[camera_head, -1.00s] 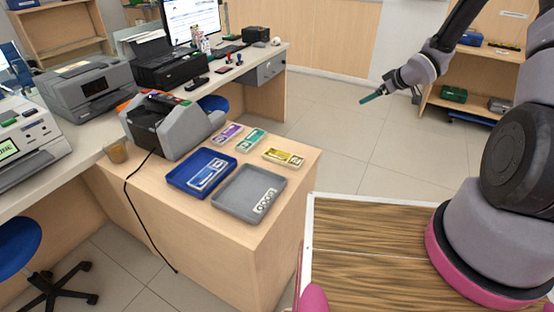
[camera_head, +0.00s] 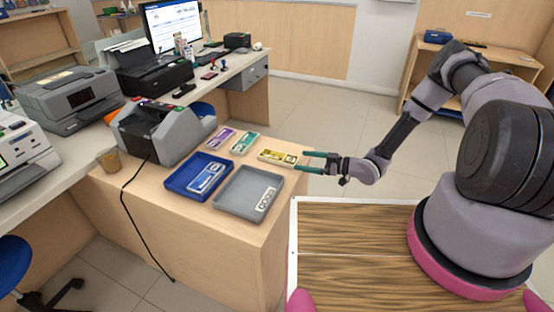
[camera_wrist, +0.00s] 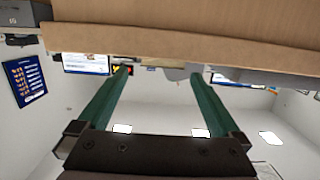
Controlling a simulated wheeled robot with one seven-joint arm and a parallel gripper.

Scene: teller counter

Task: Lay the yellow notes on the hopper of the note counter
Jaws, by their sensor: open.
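The yellow notes (camera_head: 277,157) lie flat near the right edge of the wooden counter. My gripper (camera_head: 308,161) is open and empty, with its teal fingers pointing left just off that edge, close to the notes. In the wrist view the gripper (camera_wrist: 160,75) has its two fingers spread apart, with the counter's wooden edge (camera_wrist: 190,40) across the top; the notes cannot be made out there. The note counter (camera_head: 158,130) is the grey and black machine at the back left of the counter. I cannot clearly tell whether its hopper holds anything.
Purple notes (camera_head: 219,138) and green notes (camera_head: 244,143) lie left of the yellow ones. A brown cup (camera_head: 108,158) and a black cable are at left.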

